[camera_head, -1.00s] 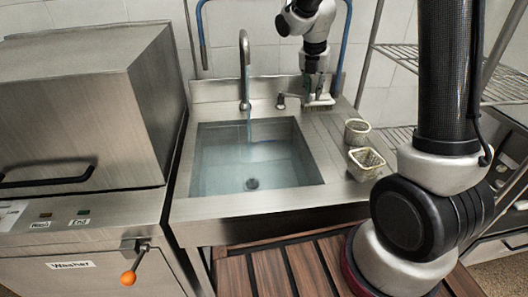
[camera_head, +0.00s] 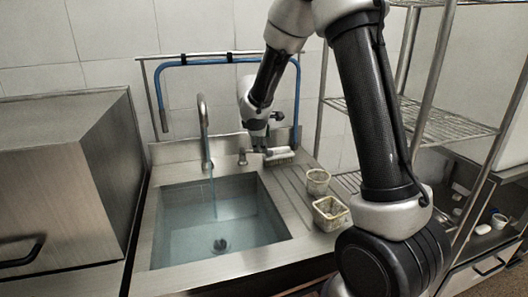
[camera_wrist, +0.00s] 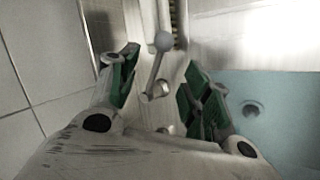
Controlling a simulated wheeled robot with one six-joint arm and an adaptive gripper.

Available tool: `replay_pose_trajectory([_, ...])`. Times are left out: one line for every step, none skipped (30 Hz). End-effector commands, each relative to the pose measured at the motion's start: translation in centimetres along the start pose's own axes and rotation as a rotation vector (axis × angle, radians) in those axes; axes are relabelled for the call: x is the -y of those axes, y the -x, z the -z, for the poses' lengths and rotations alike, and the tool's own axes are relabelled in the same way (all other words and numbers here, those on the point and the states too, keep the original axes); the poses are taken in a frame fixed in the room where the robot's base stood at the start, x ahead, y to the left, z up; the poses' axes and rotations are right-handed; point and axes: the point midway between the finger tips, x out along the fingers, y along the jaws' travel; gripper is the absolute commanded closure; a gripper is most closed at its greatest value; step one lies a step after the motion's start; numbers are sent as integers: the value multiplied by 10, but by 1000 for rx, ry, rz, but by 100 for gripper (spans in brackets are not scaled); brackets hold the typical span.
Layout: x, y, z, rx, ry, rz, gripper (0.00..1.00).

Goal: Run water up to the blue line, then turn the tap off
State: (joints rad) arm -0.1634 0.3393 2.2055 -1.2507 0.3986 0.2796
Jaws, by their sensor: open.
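The steel sink (camera_head: 262,240) holds clear bluish water (camera_head: 190,232), and the drain shows through it. A thin stream falls from the tap spout (camera_head: 203,125) into the water. I cannot make out a blue line on the sink walls. The tap lever (camera_head: 242,157) stands on the deck right of the spout. In the wrist view, the lever (camera_wrist: 157,70) has a pale ball knob and lies between my fingers, with no visible grip on it. My gripper (camera_head: 256,147) is just above and right of the lever; in the wrist view it is open (camera_wrist: 160,75).
A brush (camera_head: 280,155) lies on the deck right of my gripper. Two perforated baskets, a small one (camera_head: 317,181) and a larger one (camera_head: 330,213), stand on the ribbed drainboard (camera_head: 285,190). A blue hose (camera_head: 225,62) runs behind the sink. A steel washer (camera_head: 60,180) stands left; wire shelves (camera_head: 440,125) stand right.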

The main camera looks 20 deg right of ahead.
Motion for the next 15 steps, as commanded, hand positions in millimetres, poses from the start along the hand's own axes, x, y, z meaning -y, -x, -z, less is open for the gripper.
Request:
replay_pose_trajectory([0,-4,-1,3,-10,1,52])
replay_pose_trajectory([0,-8,-1,4,-13,2,52])
replay_pose_trajectory([0,-13,-2,4,-13,1,52])
replay_pose_trajectory([0,-18,-2,5,-13,2,52])
replay_pose_trajectory([1,-23,-2,4,-13,4,52])
replay_pose_trajectory([1,-30,-2,4,-13,4,52])
replay_pose_trajectory([1,-36,-2,5,-11,4,52])
replay_pose_trajectory([1,-41,-2,5,-11,3,52])
replay_pose_trajectory([1,-48,-2,5,-12,3,52])
replay_pose_trajectory([1,-53,-2,4,-11,4,52])
replay_pose_trajectory([0,-57,-2,4,-12,3,52])
replay_pose_trajectory([0,-62,-1,3,-12,2,52])
replay_pose_trajectory([0,-66,-1,3,-11,3,52])
replay_pose_trajectory([0,-68,-1,3,-11,2,52])
replay_pose_trajectory([0,-71,-1,3,-12,2,52])
